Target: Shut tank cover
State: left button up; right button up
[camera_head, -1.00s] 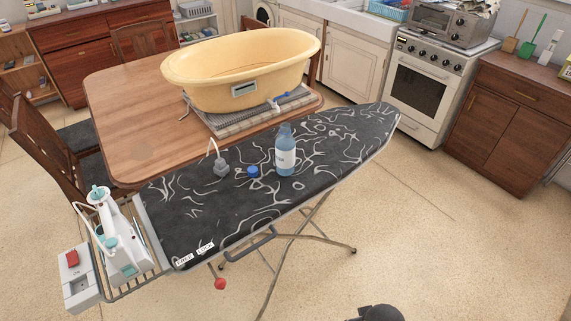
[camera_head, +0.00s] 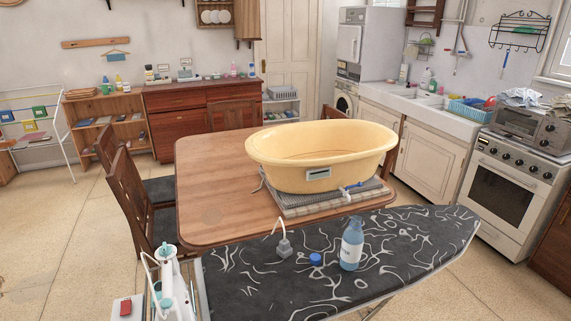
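A white and teal steam iron unit (camera_head: 168,288) stands at the left end of the black patterned ironing board (camera_head: 245,285), cut off by the bottom edge of the head view. I cannot make out its tank cover or whether it is open. A blue bottle (camera_head: 351,247) with a white label stands upright on the board, its top uncapped as far as I can tell. A blue cap (camera_head: 316,259) lies on the board just left of the bottle. Neither of my grippers is in view.
A grey plug with a white cord (camera_head: 284,246) sits on the board. Behind it, a wooden table (camera_head: 215,190) holds a large yellow tub (camera_head: 320,160) on a mat. Chairs stand left of the table. A stove (camera_head: 505,185) is at right.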

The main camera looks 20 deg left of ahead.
aim_at(158, 295)
jog(key=u, duration=1.35)
